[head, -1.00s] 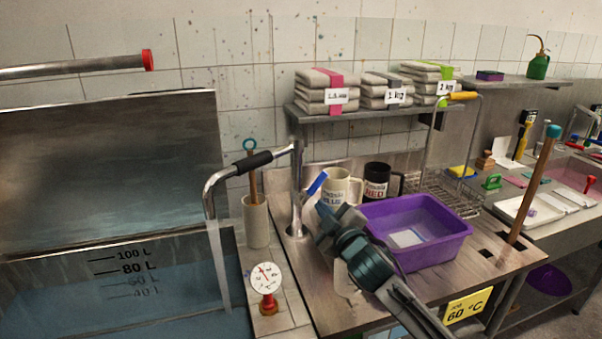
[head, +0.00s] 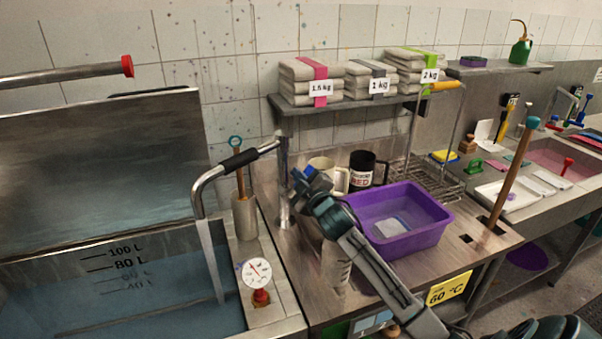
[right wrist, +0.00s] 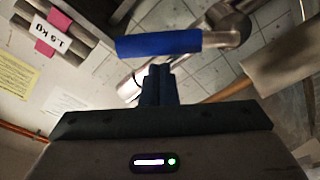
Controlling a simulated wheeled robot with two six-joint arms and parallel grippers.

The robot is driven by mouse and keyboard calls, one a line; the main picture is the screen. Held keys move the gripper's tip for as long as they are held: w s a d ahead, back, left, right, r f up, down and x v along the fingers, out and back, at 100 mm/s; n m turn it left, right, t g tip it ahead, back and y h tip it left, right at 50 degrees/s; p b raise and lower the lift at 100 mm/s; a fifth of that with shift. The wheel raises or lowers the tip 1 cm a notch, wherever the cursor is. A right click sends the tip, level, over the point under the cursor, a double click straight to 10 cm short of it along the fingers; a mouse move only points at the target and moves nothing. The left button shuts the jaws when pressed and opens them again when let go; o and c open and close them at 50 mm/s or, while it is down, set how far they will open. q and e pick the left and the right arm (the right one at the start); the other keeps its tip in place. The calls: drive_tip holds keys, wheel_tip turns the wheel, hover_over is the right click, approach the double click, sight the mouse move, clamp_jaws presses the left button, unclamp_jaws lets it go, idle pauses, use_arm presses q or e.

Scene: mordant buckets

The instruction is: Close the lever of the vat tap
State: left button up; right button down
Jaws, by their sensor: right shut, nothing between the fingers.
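The vat tap is a steel post (head: 283,170) with a bent spout (head: 205,187) and a black sleeve, reaching over the vat (head: 110,235). A pale stream (head: 213,265) runs from the spout into the blue liquid. The blue lever (right wrist: 160,43) lies across the right wrist view, joined to the metal tap body at its right. My right gripper (right wrist: 158,78) is shut and empty, its fingertips close to the lever; I cannot tell whether they touch. In the head view my right gripper (head: 300,182) is beside the post and hides most of the lever. My left gripper is not in view.
A purple basin (head: 400,222) and a black mug (head: 367,168) stand on the counter near my right arm. A dial gauge (head: 257,273) and a holder with a stick (head: 244,217) stand between vat and counter. A shelf with packets (head: 310,85) is above.

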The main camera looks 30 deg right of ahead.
drive_tip(key=shift+s+d+f, duration=0.1)
drive_tip(key=shift+d+f, duration=0.2)
drive_tip(key=shift+a, duration=0.1)
drive_tip(key=shift+d, duration=0.2)
drive_tip(key=shift+s+d+f, duration=0.1)
drive_tip(key=shift+d+f, duration=0.05)
drive_tip(key=shift+d, duration=0.1)
idle(0.3)
drive_tip(key=shift+s+d+f+b, duration=0.15)
drive_tip(key=shift+d+f+b, duration=0.35)
drive_tip(key=shift+d, duration=0.1)
drive_tip(key=shift+s+d+f+b, duration=0.15)
drive_tip(key=shift+d+f+b, duration=0.25)
drive_tip(key=shift+d+f, duration=0.15)
